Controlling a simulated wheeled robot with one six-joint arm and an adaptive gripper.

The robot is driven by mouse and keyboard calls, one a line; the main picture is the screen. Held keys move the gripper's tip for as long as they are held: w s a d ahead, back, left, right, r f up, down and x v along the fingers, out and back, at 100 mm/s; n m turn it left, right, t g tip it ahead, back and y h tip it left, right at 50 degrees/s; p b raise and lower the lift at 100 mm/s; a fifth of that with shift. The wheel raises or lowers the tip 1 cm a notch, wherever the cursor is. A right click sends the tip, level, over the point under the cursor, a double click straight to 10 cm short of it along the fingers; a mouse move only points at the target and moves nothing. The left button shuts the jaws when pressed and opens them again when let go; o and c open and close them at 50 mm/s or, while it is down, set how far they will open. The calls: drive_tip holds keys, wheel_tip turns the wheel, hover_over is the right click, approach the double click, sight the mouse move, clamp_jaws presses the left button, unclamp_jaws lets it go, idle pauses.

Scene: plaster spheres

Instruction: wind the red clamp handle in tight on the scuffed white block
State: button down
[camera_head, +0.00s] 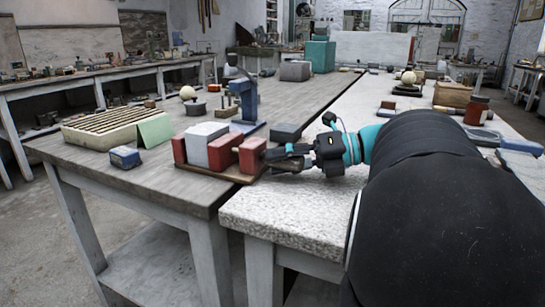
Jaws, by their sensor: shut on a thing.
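The scuffed white block (205,143) stands upright in a clamp on a brown wooden base (213,173) near the front edge of the dark grey table. A red jaw (180,149) is on its left and another red jaw (223,150) on its right. A further red end block (252,155) stands right of these. My gripper (268,157) reaches in from the right and is shut at the outer side of this end block, on the clamp handle. The fingers mostly hide the handle. I cannot tell whether the right jaw touches the block.
A blue stand (244,104) is behind the clamp, with a dark grey block (285,132) beside it. A speckled pale table (290,209) is under my arm.

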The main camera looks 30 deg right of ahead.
drive_tip(key=shift+f+m, duration=0.15)
drive_tip(key=shift+m, duration=0.35)
drive_tip(key=c, duration=0.7)
unclamp_jaws()
drive_tip(key=shift+c, duration=0.2)
